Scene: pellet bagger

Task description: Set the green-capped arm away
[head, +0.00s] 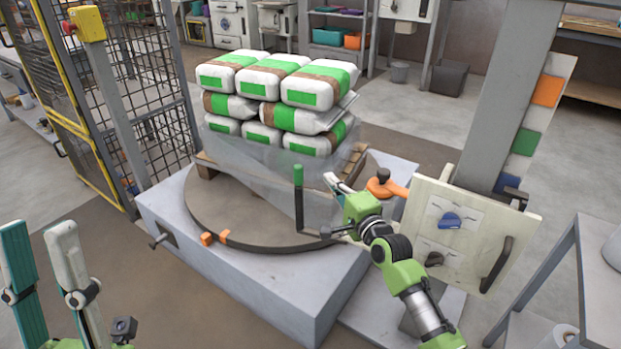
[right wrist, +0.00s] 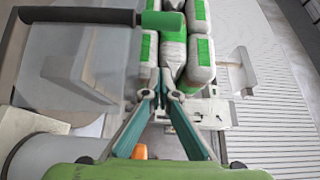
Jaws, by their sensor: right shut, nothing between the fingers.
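The green-capped arm (head: 298,201) is a dark bent bar with an upright part and a green cap (head: 298,175) on top. It stands at the front right of the round turntable (head: 265,235), before the stacked bags. In the right wrist view its dark bar (right wrist: 80,16) runs across the top left, ending in the green cap (right wrist: 163,22). My right gripper (head: 331,180) is shut and empty, just right of the arm; I cannot tell whether it touches it. My left gripper (head: 40,228) is open and empty at the lower left, far from the arm.
Several white and green bags (head: 280,95) stand stacked on a pallet, with clear film low around them. An orange lever (head: 387,190) and a pale panel (head: 478,236) with knobs and a black handle are right of the turntable. A mesh fence (head: 150,100) stands at left.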

